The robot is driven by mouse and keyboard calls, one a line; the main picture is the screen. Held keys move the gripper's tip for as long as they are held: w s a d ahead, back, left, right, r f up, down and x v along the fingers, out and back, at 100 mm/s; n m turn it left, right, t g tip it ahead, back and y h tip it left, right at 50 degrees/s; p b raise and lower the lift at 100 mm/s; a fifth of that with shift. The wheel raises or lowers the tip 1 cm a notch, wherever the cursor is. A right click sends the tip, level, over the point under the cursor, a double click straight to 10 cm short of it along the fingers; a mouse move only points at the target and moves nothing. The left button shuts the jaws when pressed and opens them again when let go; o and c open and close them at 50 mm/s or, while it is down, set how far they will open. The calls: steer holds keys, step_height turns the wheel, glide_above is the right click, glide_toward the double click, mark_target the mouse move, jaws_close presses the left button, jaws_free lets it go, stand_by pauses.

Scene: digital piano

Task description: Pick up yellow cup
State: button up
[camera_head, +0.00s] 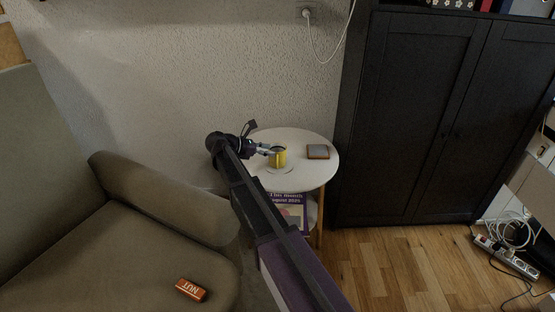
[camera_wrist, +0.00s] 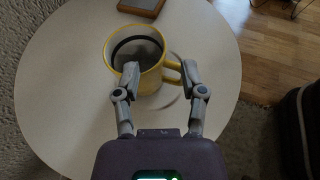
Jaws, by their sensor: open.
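The yellow cup (camera_head: 279,158) stands upright on a small round white table (camera_head: 310,178). In the wrist view the cup (camera_wrist: 151,84) shows a grey inside, with its handle (camera_wrist: 172,65) pointing right. My gripper (camera_head: 268,150) is at the cup's left side in the head view. In the wrist view my gripper (camera_wrist: 160,75) has its fingers apart, the left tip over the cup's near rim and the right tip just beyond the handle. I cannot tell whether the fingers touch the cup.
A small framed flat object (camera_head: 317,151) lies on the table right of the cup. A green armchair (camera_head: 160,195) with an orange-brown bar (camera_head: 191,290) on its seat is at left. A dark cabinet (camera_head: 430,120) stands at right. Magazines (camera_head: 290,212) sit on the lower shelf.

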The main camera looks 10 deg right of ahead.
mark_target(283, 153)
steer(key=shift+b+x, duration=0.95)
steer(key=shift+x, duration=1)
steer(key=shift+d+f, duration=0.3)
steer(key=shift+d, duration=0.3)
jaws_close()
